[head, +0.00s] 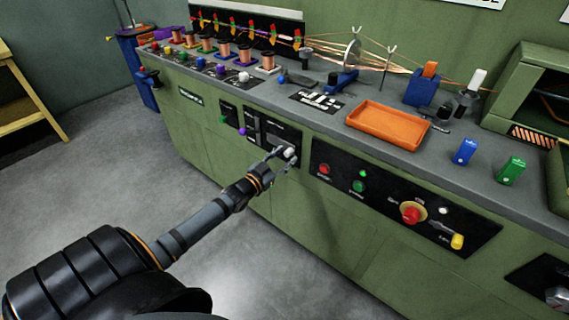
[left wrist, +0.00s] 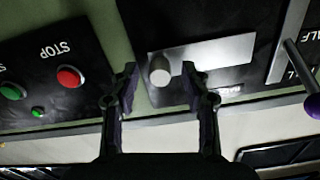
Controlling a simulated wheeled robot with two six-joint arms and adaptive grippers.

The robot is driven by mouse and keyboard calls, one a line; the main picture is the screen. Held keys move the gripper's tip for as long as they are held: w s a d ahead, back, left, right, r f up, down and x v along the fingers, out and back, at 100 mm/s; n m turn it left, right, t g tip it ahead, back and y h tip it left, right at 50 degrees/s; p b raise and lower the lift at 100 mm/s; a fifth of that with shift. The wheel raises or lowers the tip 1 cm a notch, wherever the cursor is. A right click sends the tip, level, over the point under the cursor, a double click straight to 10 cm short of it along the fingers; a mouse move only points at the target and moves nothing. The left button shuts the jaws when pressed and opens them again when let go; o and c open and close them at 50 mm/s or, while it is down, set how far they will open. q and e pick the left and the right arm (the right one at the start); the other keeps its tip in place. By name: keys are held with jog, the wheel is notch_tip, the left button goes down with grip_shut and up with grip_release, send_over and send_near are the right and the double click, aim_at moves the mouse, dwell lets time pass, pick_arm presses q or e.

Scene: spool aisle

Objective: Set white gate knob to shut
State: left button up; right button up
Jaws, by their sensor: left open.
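The white gate knob (head: 290,152) sits on a dark panel on the green bench front. In the left wrist view the knob (left wrist: 159,69) stands near the left end of a bright metal plate (left wrist: 218,55). My left gripper (head: 279,157) reaches the panel at the knob. In the left wrist view its open fingers (left wrist: 160,84) stand on either side of the knob, with gaps visible on both sides. A small label beside the plate is too blurred to read. My right gripper is not in view.
A purple-knobbed lever (left wrist: 312,104) is beside the plate. The red STOP button (left wrist: 69,77) and a green button (left wrist: 13,92) are on the neighbouring panel. An orange tray (head: 388,126) lies on the bench top. The floor in front is clear.

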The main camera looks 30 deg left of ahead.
pick_arm(q)
jog(key=shift+w, duration=0.3)
jog(key=shift+c, duration=0.3)
grip_shut()
